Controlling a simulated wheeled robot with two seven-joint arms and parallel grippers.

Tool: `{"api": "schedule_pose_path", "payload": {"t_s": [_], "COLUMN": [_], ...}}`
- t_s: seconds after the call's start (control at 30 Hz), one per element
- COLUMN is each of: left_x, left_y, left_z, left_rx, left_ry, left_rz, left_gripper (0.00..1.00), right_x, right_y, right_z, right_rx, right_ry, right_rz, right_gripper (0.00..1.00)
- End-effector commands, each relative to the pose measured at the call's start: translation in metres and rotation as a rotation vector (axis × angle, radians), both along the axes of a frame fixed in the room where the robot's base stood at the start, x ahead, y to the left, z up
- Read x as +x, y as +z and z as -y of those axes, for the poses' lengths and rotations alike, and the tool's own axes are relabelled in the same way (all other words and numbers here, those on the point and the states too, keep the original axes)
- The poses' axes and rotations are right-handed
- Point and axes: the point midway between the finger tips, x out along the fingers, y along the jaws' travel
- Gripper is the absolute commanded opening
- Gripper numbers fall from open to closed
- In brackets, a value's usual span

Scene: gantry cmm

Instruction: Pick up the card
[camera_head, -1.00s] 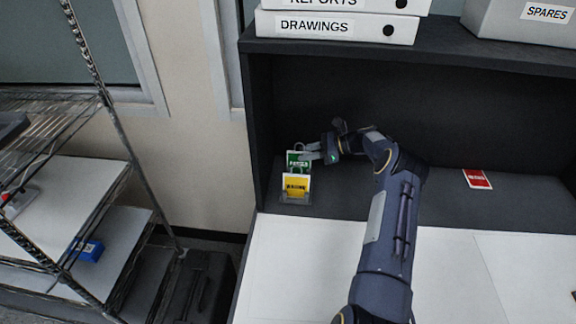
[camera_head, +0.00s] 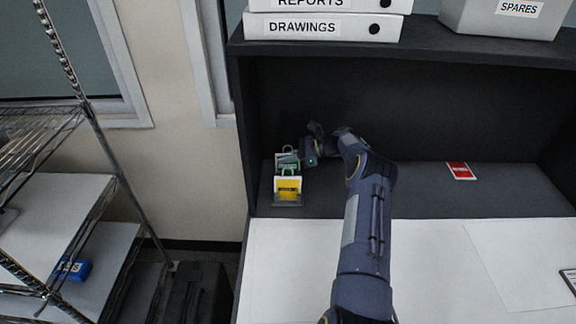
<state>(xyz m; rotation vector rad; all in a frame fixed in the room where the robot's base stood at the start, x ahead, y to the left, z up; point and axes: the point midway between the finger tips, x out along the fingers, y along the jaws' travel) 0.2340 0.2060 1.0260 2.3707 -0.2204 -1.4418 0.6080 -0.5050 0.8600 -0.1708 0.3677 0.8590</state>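A green card (camera_head: 284,165) with a loop at its top stands behind a yellow card (camera_head: 288,188) in a small grey holder (camera_head: 288,202) at the left of the dark shelf. A red card (camera_head: 461,171) lies flat on the shelf further right. My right gripper (camera_head: 292,159) is at the green card from its right side, with its fingers over the card's upper part. The fingers are small here, and I cannot tell whether they are closed on it. My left gripper is out of view.
The dark cabinet's left wall (camera_head: 245,130) is close to the holder. Binders (camera_head: 322,27) and a grey SPARES box (camera_head: 500,18) sit on top. A wire rack (camera_head: 95,125) stands at left with a blue bin (camera_head: 74,269). The white worktop (camera_head: 400,270) is mostly clear.

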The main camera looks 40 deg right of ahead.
Motion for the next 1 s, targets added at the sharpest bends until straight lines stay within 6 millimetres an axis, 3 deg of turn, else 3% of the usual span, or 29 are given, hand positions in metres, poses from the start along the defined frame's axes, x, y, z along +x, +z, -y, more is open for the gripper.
{"api": "schedule_pose_path", "payload": {"t_s": [0.27,0.37,0.7,0.9,1.0], "left_x": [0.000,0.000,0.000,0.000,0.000], "left_y": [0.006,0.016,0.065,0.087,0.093], "left_z": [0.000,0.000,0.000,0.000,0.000], "left_rx": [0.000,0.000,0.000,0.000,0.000], "left_ry": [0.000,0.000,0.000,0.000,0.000], "left_rz": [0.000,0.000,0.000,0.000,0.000], "left_gripper": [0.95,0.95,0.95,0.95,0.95], "right_x": [0.000,0.000,0.000,0.000,0.000], "right_y": [0.013,0.033,0.128,0.166,0.175], "right_z": [0.000,0.000,0.000,0.000,0.000], "right_rx": [-0.001,-0.003,-0.002,0.000,0.000], "right_ry": [0.000,0.001,0.002,0.001,0.000], "right_rz": [0.002,0.003,0.003,0.002,0.001], "right_gripper": [0.00,0.00,0.00,0.00,0.00]}}
